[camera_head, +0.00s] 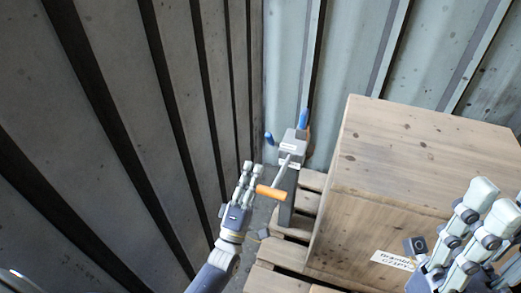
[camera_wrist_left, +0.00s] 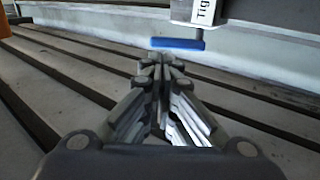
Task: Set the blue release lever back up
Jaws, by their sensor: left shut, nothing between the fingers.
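A grey device (camera_head: 293,144) with a small label stands on a post beside the wooden crate. Two blue parts show on it in the head view: an upright one (camera_head: 303,118) at its top and a short one (camera_head: 269,138) at its left. I cannot tell which is the release lever. In the left wrist view a blue bar (camera_wrist_left: 177,43) lies level under the grey labelled body, ahead of my fingertips and apart from them. My left gripper (camera_head: 252,168) is shut and empty, just left of and below the device. My right gripper (camera_head: 493,197) is at the lower right, over the crate.
An orange handle (camera_head: 270,193) on a grey crank arm sits close to my left gripper's right side. A large wooden crate (camera_head: 425,150) fills the right on a slatted pallet (camera_head: 275,280). A corrugated metal wall (camera_head: 120,120) stands close at the left.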

